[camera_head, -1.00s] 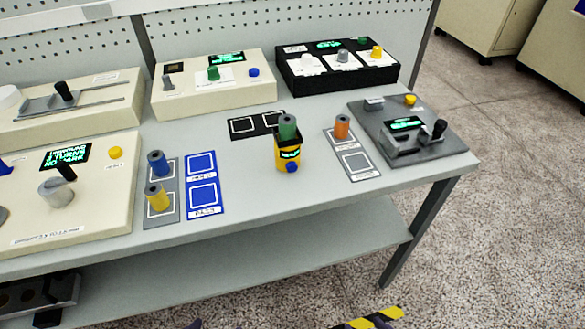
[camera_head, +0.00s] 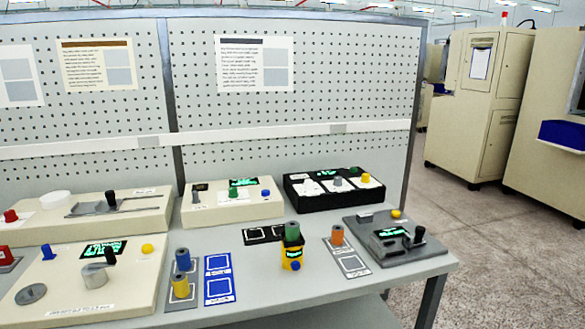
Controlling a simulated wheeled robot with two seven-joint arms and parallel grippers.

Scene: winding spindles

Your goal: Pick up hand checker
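The likely hand checker (camera_head: 292,258) is a small yellow upright device with a black top, a lit green display and a blue button (camera_head: 296,266) at its front. It stands on the grey bench (camera_head: 330,299), right of the middle. A green spindle (camera_head: 292,231) sits upright at its top; I cannot tell how deep it goes. Neither of my grippers shows in the head view.
A black marked mat (camera_head: 257,235) lies behind left of the checker. An orange spindle (camera_head: 337,235) stands on a grey mat at right. Blue and yellow spindles (camera_head: 180,285) stand left, beside blue mats (camera_head: 219,286). A grey crank device (camera_head: 381,243) stands at the right edge.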

